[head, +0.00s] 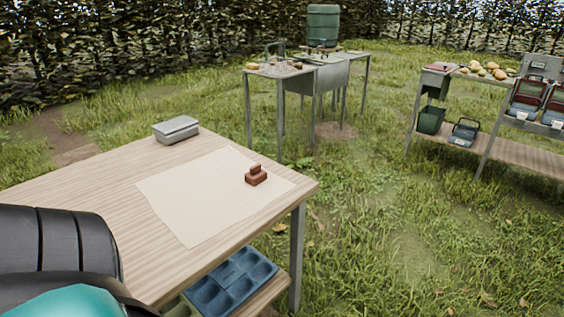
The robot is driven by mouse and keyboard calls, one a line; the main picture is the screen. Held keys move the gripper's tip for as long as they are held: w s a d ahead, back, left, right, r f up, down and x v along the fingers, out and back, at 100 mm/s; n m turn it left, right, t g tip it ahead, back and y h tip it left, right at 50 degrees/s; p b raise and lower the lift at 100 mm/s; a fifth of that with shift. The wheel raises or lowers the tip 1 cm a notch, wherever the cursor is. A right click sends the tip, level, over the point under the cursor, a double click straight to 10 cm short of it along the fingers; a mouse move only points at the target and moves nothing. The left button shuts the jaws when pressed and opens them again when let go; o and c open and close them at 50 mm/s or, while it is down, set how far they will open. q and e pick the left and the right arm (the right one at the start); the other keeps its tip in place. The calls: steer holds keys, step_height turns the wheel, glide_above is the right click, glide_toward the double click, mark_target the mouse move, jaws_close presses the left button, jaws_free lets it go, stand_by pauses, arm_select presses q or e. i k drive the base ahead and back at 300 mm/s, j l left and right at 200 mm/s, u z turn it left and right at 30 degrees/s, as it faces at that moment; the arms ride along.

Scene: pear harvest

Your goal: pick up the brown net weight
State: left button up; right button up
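A small reddish-brown weight (256,178) sits on a pale cloth (195,200) spread over the wooden table (90,185). It has a wide block base with a smaller raised piece on top. It stands near the cloth's right edge, close to the table's right corner. Nothing is touching it from above. Neither of my grippers shows in the head view, so I cannot see whether they are open or shut.
A grey lidded box (176,130) stands at the table's far edge. A blue compartment tray (232,282) lies on the shelf below. A sink stand (330,75) and a shelf rack (490,135) stand beyond on grass. The cloth around the weight is clear.

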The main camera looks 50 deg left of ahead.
mark_target(256, 175)
steer(key=i, duration=1.45)
steer(key=i+u, duration=0.35)
steer(key=i+l+u, duration=0.3)
steer(key=i, duration=0.25)
steer(key=u, duration=1.55)
